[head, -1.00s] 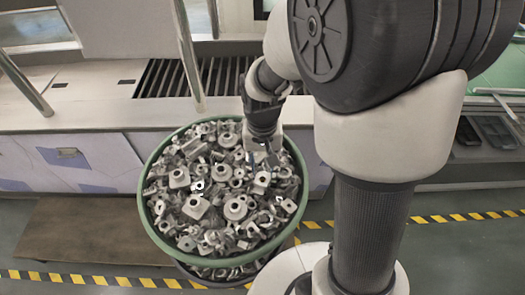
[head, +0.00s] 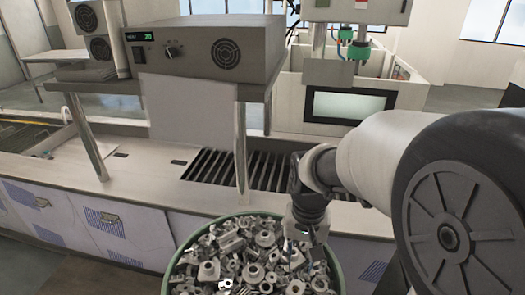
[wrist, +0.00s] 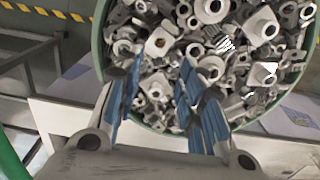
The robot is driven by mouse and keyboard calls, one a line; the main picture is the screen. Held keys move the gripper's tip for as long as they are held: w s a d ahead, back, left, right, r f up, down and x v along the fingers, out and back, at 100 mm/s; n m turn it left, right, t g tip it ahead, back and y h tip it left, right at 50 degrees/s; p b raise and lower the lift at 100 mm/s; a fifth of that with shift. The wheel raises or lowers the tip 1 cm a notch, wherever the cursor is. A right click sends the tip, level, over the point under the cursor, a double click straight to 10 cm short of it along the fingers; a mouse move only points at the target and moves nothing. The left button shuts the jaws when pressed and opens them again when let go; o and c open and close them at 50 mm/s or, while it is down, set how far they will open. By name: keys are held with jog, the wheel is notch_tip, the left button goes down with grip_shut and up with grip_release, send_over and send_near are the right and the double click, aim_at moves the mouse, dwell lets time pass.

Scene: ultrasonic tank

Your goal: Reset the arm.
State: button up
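My gripper (head: 312,246) hangs at the end of my arm over the far right part of a round green-rimmed bin (head: 337,268) in the head view. In the wrist view my gripper (wrist: 160,78) shows two fingers with blue pads, spread apart. I see no part held between them. The bin is full of grey metal parts (head: 255,260), and these metal parts (wrist: 205,45) lie beyond the fingertips in the wrist view. Whether the fingertips touch any part I cannot tell. The bin's near side is cut off in the head view.
Behind the bin is a long bench (head: 140,190) with a dark slotted grate (head: 265,172). A metal post (head: 241,150) rises near the grate. A grey control box (head: 200,50) stands on a raised shelf, and a machine with a screen (head: 348,106) stands behind. Bench space left of the grate is clear.

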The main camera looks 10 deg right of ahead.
jog(key=s+r+n+t, duration=0.3)
jog(key=s+r, duration=0.7)
jog(key=s, duration=0.5)
jog(key=shift+r+n+t, duration=0.2)
jog(key=shift+n+t, duration=0.1)
jog(key=shift+t, duration=0.5)
